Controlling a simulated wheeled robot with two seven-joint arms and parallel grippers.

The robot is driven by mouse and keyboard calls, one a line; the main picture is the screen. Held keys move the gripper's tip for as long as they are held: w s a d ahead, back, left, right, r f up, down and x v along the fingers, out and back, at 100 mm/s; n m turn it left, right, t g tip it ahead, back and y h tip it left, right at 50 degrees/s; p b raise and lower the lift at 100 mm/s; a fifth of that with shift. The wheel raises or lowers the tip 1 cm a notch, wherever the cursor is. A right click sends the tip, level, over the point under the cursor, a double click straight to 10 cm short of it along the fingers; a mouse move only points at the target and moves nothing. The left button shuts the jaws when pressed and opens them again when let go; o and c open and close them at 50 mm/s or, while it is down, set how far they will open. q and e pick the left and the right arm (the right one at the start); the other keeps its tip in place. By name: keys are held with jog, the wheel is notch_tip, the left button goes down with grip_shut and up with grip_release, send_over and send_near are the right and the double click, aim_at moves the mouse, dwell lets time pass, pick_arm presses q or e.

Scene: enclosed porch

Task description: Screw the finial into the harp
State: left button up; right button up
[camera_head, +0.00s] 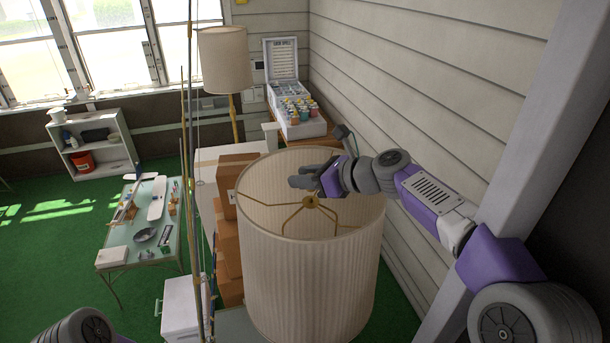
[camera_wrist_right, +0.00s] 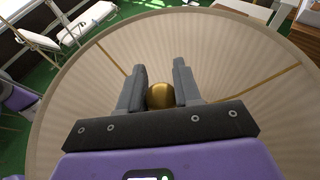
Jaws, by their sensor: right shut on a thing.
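My right gripper (camera_head: 303,184) reaches in from the right over the open top of a large pleated cream lampshade (camera_head: 308,275). In the right wrist view, its two grey fingers (camera_wrist_right: 159,72) are shut on the finial (camera_wrist_right: 160,95), a round gold ball. The shade's brass spider hub (camera_head: 310,202) shows just below the gripper in the head view, with thin spokes running to the rim. I cannot tell whether the finial touches the harp; the harp is not clearly visible inside the shade. My left gripper is out of view; only part of my left arm shows at bottom left.
Cardboard boxes (camera_head: 229,240) stand close left of the shade. A second lamp (camera_head: 225,62), thin upright rods (camera_head: 185,110) and a case with colored bottles (camera_head: 284,72) are behind. A glass-topped table (camera_head: 130,237) is left. The wall (camera_head: 440,90) runs close on the right.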

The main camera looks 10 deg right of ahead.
aim_at(306, 198)
jog(key=shift+f+b, duration=1.1)
jog(key=shift+f, duration=0.5)
dwell(1.4)
jog(key=shift+r+m+t+h+p, duration=0.15)
jog(key=shift+m+t+h+p, duration=0.7)
jog(key=shift+m+h, duration=0.15)
jog(key=shift+w+d+m+h+p, duration=0.15)
jog(key=shift+m+h+p, duration=0.15)
jog(key=shift+m+h, duration=0.1)
jog(key=shift+t, duration=0.25)
jog(key=shift+d+m+t+h+p, duration=0.1)
jog(key=shift+m+t+h+p, duration=0.3)
jog(key=shift+m+h+p, duration=0.6)
jog(key=shift+m+h, duration=0.3)
